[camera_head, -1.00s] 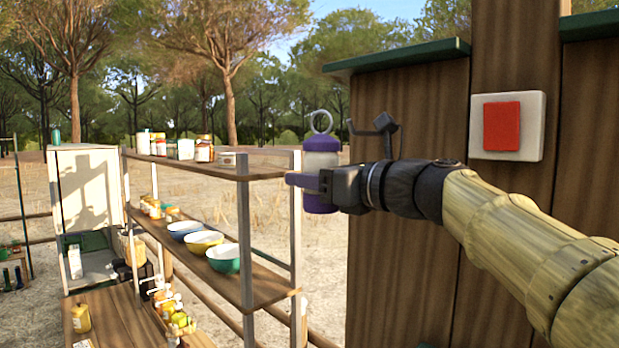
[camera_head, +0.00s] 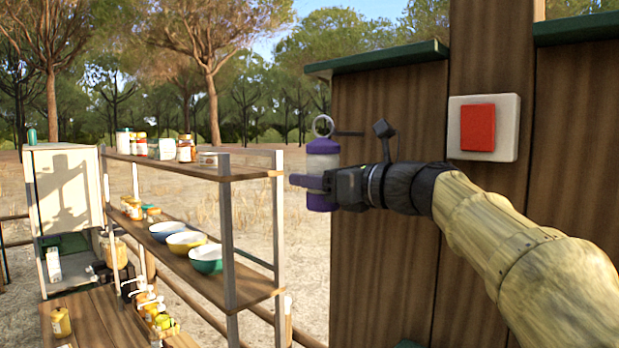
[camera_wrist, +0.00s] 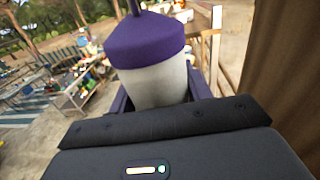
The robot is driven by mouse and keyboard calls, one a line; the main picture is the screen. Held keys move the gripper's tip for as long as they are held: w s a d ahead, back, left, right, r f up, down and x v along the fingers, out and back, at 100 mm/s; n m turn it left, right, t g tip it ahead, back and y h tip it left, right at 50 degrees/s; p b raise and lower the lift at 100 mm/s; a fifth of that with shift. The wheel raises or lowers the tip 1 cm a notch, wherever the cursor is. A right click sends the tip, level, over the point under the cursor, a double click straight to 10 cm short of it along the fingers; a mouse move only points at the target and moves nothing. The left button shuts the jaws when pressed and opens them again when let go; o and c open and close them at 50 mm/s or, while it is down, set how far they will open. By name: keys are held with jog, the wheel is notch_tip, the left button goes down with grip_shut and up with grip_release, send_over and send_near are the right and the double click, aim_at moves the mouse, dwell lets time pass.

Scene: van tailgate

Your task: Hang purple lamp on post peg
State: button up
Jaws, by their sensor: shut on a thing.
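The purple lamp (camera_head: 323,163) has a pale body, purple cap and base, and a metal ring on top. It hangs upright in the air at the left edge of the wooden boards. My gripper (camera_head: 312,184) is shut on its lower part. In the wrist view the lamp (camera_wrist: 146,42) stands between the purple fingers (camera_wrist: 160,98). A thin dark rod (camera_head: 350,133), seemingly the peg, shows just right of the ring, at about the height of the ring's lower edge. The ring looks apart from it, though depth is hard to tell. The wooden post (camera_head: 489,60) rises behind my arm.
A red button on a white plate (camera_head: 510,110) is on the post. Green ledges (camera_head: 375,60) top the boards. A shelf rack (camera_head: 255,288) with bowls and jars stands to the left, close to my gripper in the picture. A white cabinet (camera_head: 68,195) stands farther left.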

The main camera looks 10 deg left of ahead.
jog(key=shift+w+d+f, duration=0.1)
jog(key=shift+w+d, duration=0.25)
jog(key=shift+w, duration=0.25)
jog(key=shift+w+d, duration=0.3)
jog(key=shift+w, duration=0.25)
jog(key=shift+w+d+f, duration=0.4)
jog(key=shift+w+f, duration=0.15)
jog(key=shift+f, duration=0.2)
jog(key=o, duration=1.2)
jog(key=shift+d, duration=0.1)
